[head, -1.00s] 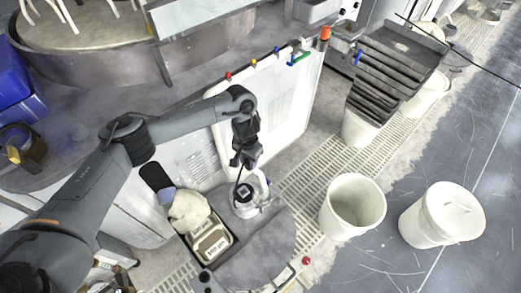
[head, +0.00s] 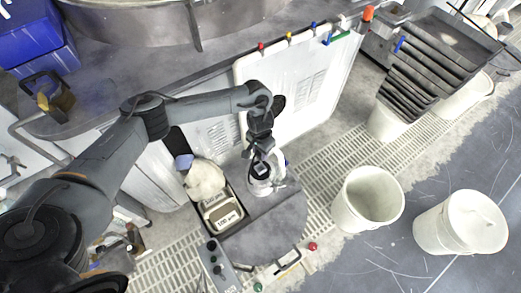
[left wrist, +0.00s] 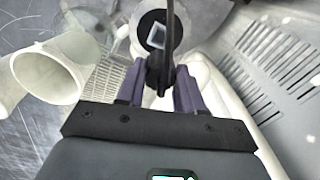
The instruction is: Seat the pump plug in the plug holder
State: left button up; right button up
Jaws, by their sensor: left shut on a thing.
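My left gripper (head: 262,158) is above a white round fixture (head: 262,188) on the grey bench end. In the left wrist view, the purple fingers of my left gripper (left wrist: 158,88) are shut on a black plug (left wrist: 158,68), and a dark cord or stem runs up from it. Just beyond the plug is a black disc with a pale square face (left wrist: 157,37), set in a white ring. I cannot tell whether the plug touches this fixture or which part is the plug holder. My right gripper is not in view.
A tray of labelled pads (head: 222,212) and a pale cloth (head: 204,179) lie left of the fixture. A white panel (head: 300,85) stands behind. An open white bucket (head: 345,213) and a lidded one (head: 462,222) stand on the floor at right.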

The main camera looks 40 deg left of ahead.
aim_at(260, 159)
pick_arm(q)
jog(key=shift+r, duration=0.25)
jog(key=shift+f+p, duration=0.25)
jog(key=shift+p, duration=0.05)
notch_tip(260, 159, down, 3)
jog(key=shift+f+b, duration=0.2)
jog(key=shift+b, duration=0.55)
jog(key=shift+f+b, duration=0.45)
jog(key=shift+f, duration=0.65)
jog(key=shift+p, duration=0.3)
jog(key=shift+p, duration=0.3)
